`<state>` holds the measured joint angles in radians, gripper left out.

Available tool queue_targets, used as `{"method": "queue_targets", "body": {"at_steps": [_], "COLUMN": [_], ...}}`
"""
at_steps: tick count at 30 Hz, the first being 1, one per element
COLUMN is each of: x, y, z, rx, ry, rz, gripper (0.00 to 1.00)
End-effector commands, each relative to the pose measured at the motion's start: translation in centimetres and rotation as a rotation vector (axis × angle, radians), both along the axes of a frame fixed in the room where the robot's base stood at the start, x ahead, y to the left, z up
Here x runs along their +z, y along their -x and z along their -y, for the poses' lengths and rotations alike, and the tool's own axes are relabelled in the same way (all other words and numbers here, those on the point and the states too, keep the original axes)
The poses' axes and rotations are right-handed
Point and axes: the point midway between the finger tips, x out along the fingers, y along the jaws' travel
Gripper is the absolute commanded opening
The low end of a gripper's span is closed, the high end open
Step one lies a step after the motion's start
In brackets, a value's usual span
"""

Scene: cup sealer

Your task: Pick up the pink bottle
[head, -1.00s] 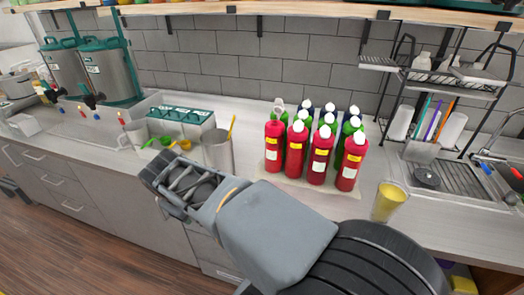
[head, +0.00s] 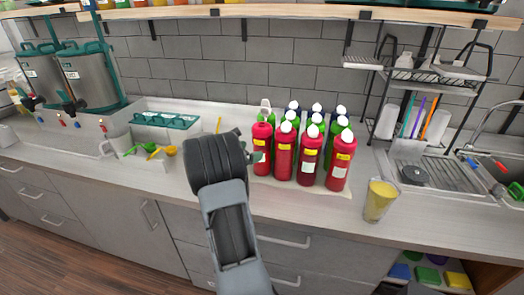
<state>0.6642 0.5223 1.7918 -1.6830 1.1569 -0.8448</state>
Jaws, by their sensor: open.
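No bottle is lifted.
A dish rack (head: 415,75) and sink are right.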

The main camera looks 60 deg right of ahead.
Motion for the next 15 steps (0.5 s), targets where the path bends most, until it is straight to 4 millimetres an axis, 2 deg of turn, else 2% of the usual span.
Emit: {"method": "queue_targets", "body": {"at_steps": [9,15], "x": [-0.4,-0.9], "y": [1.2,1.5], "z": [3.7,5.2], "rx": [-0.003,-0.001], "ry": [-0.002,-0.001], "rz": [0.001,0.002], "gripper": [0.91,0.91]}}
